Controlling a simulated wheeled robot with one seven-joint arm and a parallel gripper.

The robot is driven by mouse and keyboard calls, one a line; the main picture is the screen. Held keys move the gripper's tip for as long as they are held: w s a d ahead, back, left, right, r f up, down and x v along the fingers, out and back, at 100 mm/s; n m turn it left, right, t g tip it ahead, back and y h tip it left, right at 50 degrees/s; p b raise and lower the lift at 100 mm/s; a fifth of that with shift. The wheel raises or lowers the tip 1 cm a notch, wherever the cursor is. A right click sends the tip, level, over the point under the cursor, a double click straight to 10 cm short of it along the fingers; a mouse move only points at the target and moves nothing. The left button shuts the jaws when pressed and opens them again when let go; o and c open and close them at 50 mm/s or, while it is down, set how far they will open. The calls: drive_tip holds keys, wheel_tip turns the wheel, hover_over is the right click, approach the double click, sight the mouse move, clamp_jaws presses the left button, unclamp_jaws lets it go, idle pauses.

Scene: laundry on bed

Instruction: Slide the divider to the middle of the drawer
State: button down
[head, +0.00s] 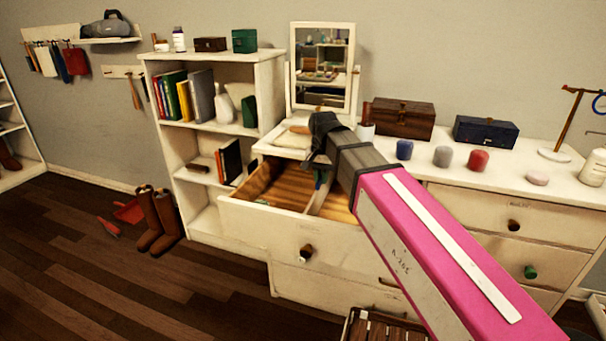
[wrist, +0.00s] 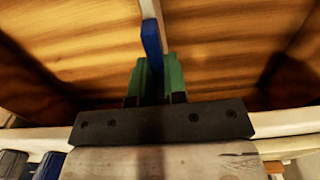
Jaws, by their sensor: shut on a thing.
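The drawer (head: 290,222) of the white dresser is pulled open, and its bare wooden floor shows. In the wrist view the divider (wrist: 151,35) shows a blue end between the green fingers of my gripper (wrist: 152,80). My gripper is shut on it. In the head view my arm hides the right part of the drawer and most of the gripper.
The dresser top (head: 540,185) holds a mirror (head: 322,70), a brown box (head: 402,118), a blue box (head: 485,132) and several small jars. A bookshelf (head: 215,130) stands left of the drawer. A slatted crate (head: 385,328) is on the floor below. Open floor lies at the left.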

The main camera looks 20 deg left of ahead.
drive_tip(key=d, duration=0.4)
drive_tip(key=shift+d, duration=0.2)
drive_tip(key=c, duration=1.2)
unclamp_jaws()
drive_tip(key=shift+o, duration=0.2)
wheel_tip(320, 180, up, 11)
